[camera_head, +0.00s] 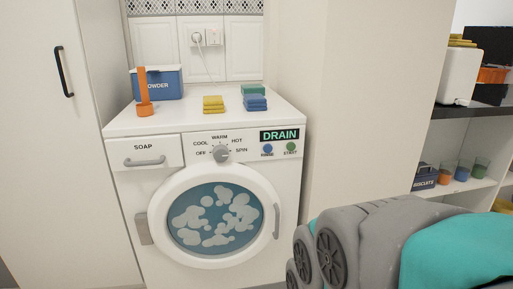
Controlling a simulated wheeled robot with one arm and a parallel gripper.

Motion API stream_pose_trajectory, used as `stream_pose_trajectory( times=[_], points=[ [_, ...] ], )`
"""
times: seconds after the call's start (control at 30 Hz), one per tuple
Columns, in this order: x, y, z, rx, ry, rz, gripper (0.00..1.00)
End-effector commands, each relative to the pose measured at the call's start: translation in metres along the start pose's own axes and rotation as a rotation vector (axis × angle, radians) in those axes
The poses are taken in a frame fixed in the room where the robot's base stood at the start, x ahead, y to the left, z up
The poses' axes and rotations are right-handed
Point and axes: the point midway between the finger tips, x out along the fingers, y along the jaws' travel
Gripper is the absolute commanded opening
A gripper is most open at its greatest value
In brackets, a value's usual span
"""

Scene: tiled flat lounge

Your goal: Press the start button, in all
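The white washing machine (256,192) stands against the wall, left of the middle in the head view. Its green start button (291,147) is at the right of the control panel, above the label START. A blue button (267,149) labelled RINSE sits just left of it. The display (279,135) above them reads DRAIN. The grey dial (221,154) sits below the word WARM. The round door (213,217) is shut, with white suds on blue behind its glass. My arm shows at the lower right, apart from the machine. My gripper is not in view.
On the machine top stand a blue powder box (163,83), an orange bottle-like object (144,92), folded yellow cloths (213,104) and folded blue cloths (255,102). A soap drawer (145,152) is at the panel's left. A shelf (460,186) with cups is at the right.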

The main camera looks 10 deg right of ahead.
Motion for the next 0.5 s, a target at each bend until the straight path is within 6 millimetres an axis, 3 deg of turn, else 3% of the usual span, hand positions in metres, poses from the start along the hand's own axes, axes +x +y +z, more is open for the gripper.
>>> stream_pose_trajectory(
  times=[0.17,0.5],
  points=[
    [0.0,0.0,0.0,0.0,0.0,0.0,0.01],
    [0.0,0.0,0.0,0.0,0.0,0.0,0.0]
  ],
)
